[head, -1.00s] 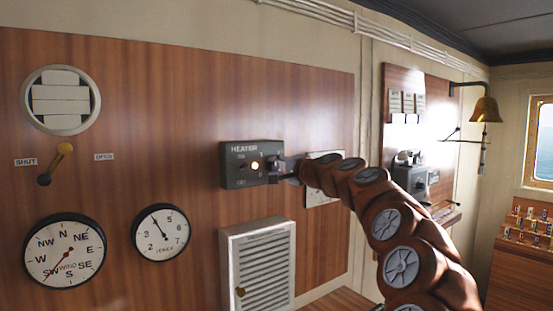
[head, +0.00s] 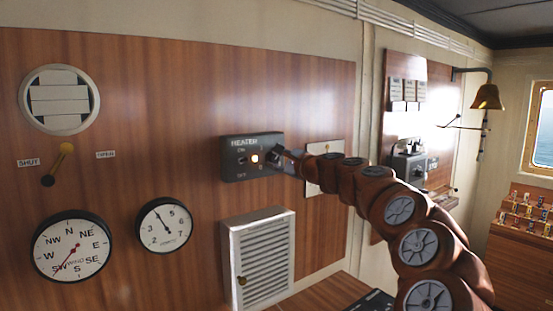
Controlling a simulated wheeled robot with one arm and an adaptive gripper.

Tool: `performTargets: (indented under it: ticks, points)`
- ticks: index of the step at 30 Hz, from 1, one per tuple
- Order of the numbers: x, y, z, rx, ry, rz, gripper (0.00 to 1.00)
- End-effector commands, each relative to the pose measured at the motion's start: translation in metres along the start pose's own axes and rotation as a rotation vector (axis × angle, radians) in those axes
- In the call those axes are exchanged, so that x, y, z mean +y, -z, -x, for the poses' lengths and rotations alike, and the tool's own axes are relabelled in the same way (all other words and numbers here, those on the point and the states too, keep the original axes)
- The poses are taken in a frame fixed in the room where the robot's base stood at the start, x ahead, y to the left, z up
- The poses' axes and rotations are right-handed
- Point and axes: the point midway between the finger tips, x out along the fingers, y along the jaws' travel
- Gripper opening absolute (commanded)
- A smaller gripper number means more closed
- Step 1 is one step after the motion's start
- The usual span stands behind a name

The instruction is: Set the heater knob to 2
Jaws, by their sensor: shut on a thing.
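The heater box (head: 232,171) is a dark grey panel on the wood wall, marked HEATER, with ON and OFF labels at its left. A small lit lamp (head: 254,159) glows near its middle. My gripper (head: 276,157) is at the right part of the box's face, shut on the heater knob. The knob is hidden behind the gripper, so its pointer and setting cannot be read. A few small scale marks show just left of the gripper, too small to read.
A pale plate (head: 318,182) is on the wall behind my arm. A white louvred cabinet (head: 260,262) juts out below the heater. Two round gauges (head: 73,246) and a lever (head: 58,163) are at the left. A brass bell (head: 487,97) hangs at the right.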

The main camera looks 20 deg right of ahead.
Motion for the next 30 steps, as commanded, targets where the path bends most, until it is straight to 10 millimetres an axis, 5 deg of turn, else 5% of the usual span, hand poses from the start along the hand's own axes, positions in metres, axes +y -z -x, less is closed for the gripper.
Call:
performTargets:
  ticks: [15, 16, 23, 30]
  points:
    - [0.0004, 0.001, 0.0001, 0.0, 0.0, -0.019, 0.0]
    - [0.0004, 0.001, 0.0001, 0.0, 0.0, -0.019, 0.35]
    - [0.0003, 0.0005, 0.0, 0.0, 0.0, -0.019, 0.58]
    - [0.0002, 0.0003, 0.0, 0.0, 0.0, -0.018, 0.58]
